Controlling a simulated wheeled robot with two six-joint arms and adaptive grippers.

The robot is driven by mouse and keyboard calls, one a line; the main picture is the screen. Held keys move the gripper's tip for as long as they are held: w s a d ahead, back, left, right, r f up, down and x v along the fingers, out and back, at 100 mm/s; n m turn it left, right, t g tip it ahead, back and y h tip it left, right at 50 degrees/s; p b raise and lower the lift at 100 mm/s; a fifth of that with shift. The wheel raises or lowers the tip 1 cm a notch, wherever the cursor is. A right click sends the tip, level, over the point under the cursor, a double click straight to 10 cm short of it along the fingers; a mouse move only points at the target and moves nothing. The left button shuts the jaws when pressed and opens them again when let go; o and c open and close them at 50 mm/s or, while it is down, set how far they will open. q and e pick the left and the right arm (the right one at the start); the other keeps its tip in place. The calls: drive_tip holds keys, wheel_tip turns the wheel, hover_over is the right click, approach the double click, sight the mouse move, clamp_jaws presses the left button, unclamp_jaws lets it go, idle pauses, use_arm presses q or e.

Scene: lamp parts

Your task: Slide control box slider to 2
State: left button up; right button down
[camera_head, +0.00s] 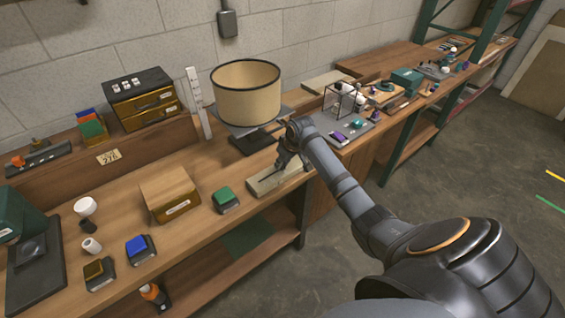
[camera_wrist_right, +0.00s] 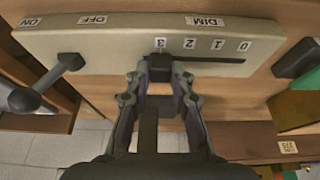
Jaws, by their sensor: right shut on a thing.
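The control box (camera_head: 268,181) is a pale, long box on the bench, near its front edge. In the right wrist view its face (camera_wrist_right: 120,42) carries a dark slot (camera_wrist_right: 215,60) with labels 3, 2, 1 and 0, and the word DIM above. The dark slider knob (camera_wrist_right: 160,67) sits at the end of the slot by the 3. My right gripper (camera_wrist_right: 158,80) is shut on the knob, one finger on each side. In the head view the gripper (camera_head: 280,165) is at the box's top. My left gripper is out of view.
The same box has a toggle lever (camera_wrist_right: 70,62) near the ON and OFF labels. A green-topped block (camera_head: 225,198) and a wooden box (camera_head: 168,192) stand to the left. A lamp shade (camera_head: 246,97) stands behind. A grey tray (camera_head: 335,128) with small parts lies to the right.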

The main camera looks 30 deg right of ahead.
sight(273, 170)
drive_tip(key=shift+a+r+p, duration=0.2)
drive_tip(key=shift+a+p, duration=0.15)
drive_tip(key=shift+a, duration=0.05)
drive_tip(key=shift+s+a+p, duration=0.15)
drive_tip(key=shift+a+p, duration=0.8)
drive_tip(key=shift+a, duration=0.15)
drive_tip(key=shift+f, duration=0.2)
drive_tip(key=c, duration=1.2)
unclamp_jaws()
drive_tip(key=shift+o, duration=0.2)
drive_tip(key=shift+r, duration=0.15)
drive_tip(key=v, duration=1.1)
drive_tip(key=shift+r, duration=0.35)
drive_tip(key=shift+s, duration=0.1)
